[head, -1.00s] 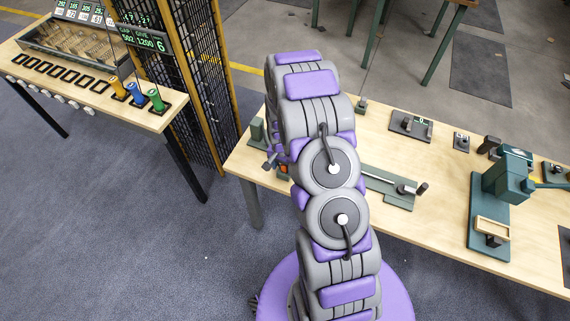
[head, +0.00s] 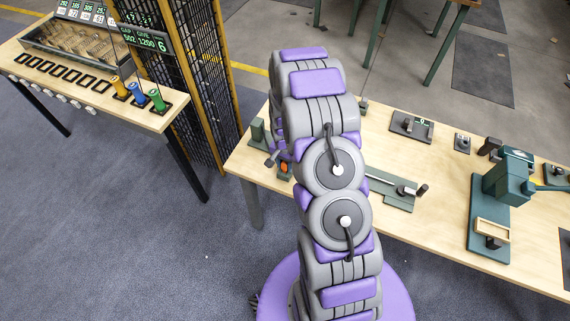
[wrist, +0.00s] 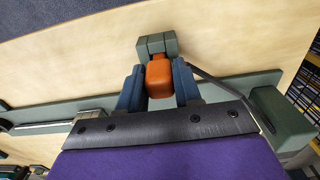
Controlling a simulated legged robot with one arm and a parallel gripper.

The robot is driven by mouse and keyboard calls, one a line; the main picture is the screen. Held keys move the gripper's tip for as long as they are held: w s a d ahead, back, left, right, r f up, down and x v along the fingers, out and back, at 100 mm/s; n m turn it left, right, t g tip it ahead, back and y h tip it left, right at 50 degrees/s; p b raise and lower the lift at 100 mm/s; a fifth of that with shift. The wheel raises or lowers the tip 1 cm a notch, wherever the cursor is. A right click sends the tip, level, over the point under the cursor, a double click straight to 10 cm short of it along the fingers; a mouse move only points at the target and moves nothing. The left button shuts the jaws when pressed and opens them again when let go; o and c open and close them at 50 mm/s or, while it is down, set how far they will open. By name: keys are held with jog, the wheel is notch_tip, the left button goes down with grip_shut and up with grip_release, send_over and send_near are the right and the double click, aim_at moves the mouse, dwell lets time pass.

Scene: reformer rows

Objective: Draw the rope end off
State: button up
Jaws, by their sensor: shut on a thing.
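In the wrist view my gripper (wrist: 159,90) has its two blue-grey fingers on either side of an orange block (wrist: 158,72), shut on it. A grey-green stepped block (wrist: 157,43) stands right beyond the orange block; I cannot tell whether they touch. A dark cord (wrist: 225,88) runs from behind the right finger toward a green end block (wrist: 282,118) at the right. In the head view a bit of the orange block (head: 285,168) shows left of my arm, which hides most of the gripper. The green end block (head: 257,131) stands at the bench's left end.
The wooden bench (head: 440,160) carries a green rail fixture (head: 392,189), a teal press-like machine (head: 503,192) and small fixtures.

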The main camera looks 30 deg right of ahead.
jog(key=shift+r+p, duration=0.5)
jog(key=shift+r, duration=1.55)
